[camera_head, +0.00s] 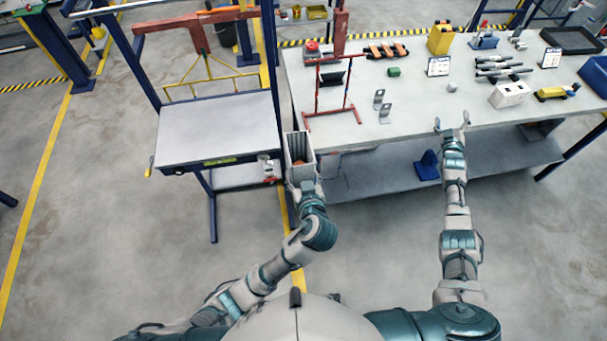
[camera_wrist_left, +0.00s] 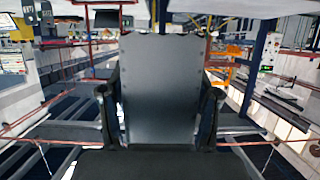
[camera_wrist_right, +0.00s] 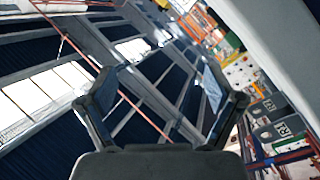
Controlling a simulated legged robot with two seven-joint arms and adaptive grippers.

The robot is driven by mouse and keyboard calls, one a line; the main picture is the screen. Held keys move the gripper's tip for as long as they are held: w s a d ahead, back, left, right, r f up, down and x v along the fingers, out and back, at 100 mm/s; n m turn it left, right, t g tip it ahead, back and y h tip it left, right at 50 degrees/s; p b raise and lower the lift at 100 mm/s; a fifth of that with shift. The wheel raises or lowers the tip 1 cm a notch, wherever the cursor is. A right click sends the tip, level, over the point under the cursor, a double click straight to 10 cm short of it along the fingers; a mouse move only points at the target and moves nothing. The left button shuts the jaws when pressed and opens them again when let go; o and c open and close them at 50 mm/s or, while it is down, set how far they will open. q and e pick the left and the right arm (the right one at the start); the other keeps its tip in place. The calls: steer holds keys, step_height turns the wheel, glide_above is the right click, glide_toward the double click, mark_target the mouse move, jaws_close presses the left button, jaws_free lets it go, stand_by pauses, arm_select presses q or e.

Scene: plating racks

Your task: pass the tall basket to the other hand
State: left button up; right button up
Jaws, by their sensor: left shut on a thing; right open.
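The tall basket (camera_head: 299,146) is a light grey, narrow open box with something brown inside. It is in the head view between the small grey table and the long workbench. My left gripper (camera_head: 301,183) is shut on it from the near side. In the left wrist view the basket (camera_wrist_left: 160,85) is a grey wall between the two fingers of the left gripper (camera_wrist_left: 160,95). My right gripper (camera_head: 452,124) is open and empty at the workbench's front edge, well to the right of the basket. The right wrist view shows its fingers (camera_wrist_right: 160,90) spread with nothing between them.
The long workbench (camera_head: 430,105) carries a red rack frame (camera_head: 333,90), metal brackets (camera_head: 383,106), a white box (camera_head: 509,94) and several tools. A small grey table (camera_head: 215,128) under a red hanging frame (camera_head: 195,30) stands left. Floor between my arms is clear.

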steer(key=s+d+f+m+g+h, duration=0.1)
steer(key=s+d+f+m+g, duration=0.3)
steer(key=f, duration=0.3)
steer(key=s+a+f+g+y, duration=0.1)
steer(key=s+a+f+g, duration=0.1)
steer(key=s+a+f, duration=0.7)
steer(key=s+a+f+n+g+y, duration=0.15)
steer(key=s+f, duration=0.35)
steer(key=f, duration=0.7)
steer(key=s+a+f+g+y, duration=0.2)
steer(key=s+a+f, duration=0.45)
steer(key=f, duration=0.45)
steer(key=s+a+f+g, duration=0.1)
steer(key=s+a+f, duration=0.3)
steer(key=s, duration=0.3)
steer(key=s+a+f+g+y, duration=0.1)
steer(key=s+a+f, duration=0.3)
steer(key=s, duration=0.3)
steer(key=s+a+f+g, duration=0.2)
steer(key=s+a+f, duration=0.25)
steer(key=s, duration=0.25)
steer(key=s+a+f+g, duration=0.1)
steer(key=s+a, duration=0.4)
steer(key=s, duration=0.5)
steer(key=s+a+f+g+y, duration=0.1)
steer(key=s+a, duration=0.4)
steer(key=s, duration=0.6)
steer(key=shift+s+a+f+g, duration=0.25)
steer(key=shift+f+g, duration=0.4)
steer(key=shift+f, duration=0.25)
